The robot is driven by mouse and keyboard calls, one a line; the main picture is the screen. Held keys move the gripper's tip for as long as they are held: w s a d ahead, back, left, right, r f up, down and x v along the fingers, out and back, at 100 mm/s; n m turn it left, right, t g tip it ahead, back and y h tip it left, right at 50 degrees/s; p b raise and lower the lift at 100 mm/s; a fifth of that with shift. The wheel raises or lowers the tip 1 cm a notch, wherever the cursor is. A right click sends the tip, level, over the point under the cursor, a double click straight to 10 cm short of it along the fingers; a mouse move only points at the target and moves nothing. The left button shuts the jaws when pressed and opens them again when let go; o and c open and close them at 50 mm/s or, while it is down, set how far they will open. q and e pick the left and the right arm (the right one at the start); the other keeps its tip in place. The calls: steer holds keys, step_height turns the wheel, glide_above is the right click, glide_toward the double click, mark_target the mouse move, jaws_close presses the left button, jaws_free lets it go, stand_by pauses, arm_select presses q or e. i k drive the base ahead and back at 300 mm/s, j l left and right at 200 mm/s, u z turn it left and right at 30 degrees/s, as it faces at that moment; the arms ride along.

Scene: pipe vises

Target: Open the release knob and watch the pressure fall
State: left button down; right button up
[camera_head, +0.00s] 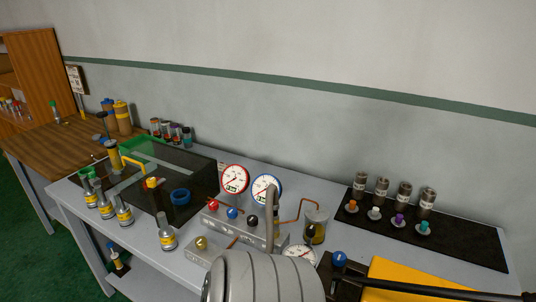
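A grey metal manifold block (222,223) sits on the bench with a red knob (213,205), a blue knob (232,213) and a black knob (252,220). A lower block (203,255) in front carries a brass knob (201,242). I cannot tell which is the release knob. A red-rimmed gauge (234,179) and a blue-rimmed gauge (266,190) stand behind the manifold. A third white gauge (301,253) is partly hidden; the readings are too small to tell. A large grey ribbed cylinder covers the bottom centre. I see neither gripper's fingers.
A black mat (470,243) at right holds several metal cylinders and coloured caps. A blue-knobbed fixture (339,259), black bar (430,290) and yellow sheet (400,270) fill the lower right.

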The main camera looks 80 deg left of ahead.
mark_target(339, 258)
steer(key=u, duration=2.3)
